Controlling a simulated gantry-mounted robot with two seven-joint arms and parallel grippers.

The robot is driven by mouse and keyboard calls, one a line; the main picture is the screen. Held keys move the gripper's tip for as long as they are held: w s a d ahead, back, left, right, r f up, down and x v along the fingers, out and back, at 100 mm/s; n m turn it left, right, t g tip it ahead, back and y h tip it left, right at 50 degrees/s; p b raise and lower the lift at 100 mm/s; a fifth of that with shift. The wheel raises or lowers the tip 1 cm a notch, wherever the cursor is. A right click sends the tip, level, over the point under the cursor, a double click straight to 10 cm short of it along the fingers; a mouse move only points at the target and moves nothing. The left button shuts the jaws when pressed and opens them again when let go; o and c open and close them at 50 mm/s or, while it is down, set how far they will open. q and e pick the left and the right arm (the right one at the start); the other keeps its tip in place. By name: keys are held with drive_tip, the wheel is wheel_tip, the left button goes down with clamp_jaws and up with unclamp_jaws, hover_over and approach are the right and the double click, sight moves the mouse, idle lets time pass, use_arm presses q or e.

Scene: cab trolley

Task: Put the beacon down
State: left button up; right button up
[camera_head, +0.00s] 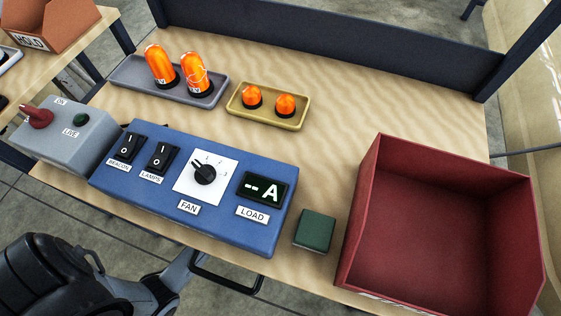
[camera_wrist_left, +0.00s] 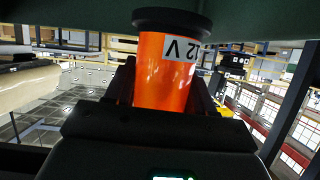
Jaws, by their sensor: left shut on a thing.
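In the left wrist view, my left gripper (camera_wrist_left: 164,92) is shut on an orange beacon (camera_wrist_left: 160,72) labelled 12V. Its black base (camera_wrist_left: 172,22) points to the top of the picture, close to a dark green surface (camera_wrist_left: 255,18); I cannot tell whether they touch. The held beacon is not visible in the head view, where only part of my left arm shows at the lower left. Two tall orange beacons (camera_head: 162,66) (camera_head: 196,73) stand in a grey tray (camera_head: 127,70). Two short orange beacons (camera_head: 252,96) (camera_head: 285,104) sit in a yellow tray (camera_head: 267,119).
A blue control panel (camera_head: 225,232) with switches and a fan dial lies along the front edge. A grey switch box (camera_head: 62,143) is to its left. A green block (camera_head: 315,231) and an open red bin (camera_head: 440,235) are to its right.

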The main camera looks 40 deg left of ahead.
use_arm(q)
wheel_tip(320, 180, down, 4)
drive_tip(key=shift+f+b, duration=0.1)
drive_tip(key=shift+b, duration=0.95)
drive_tip(key=shift+f, duration=0.55)
drive_tip(key=o, duration=0.9)
drive_tip(key=shift+r, duration=0.1)
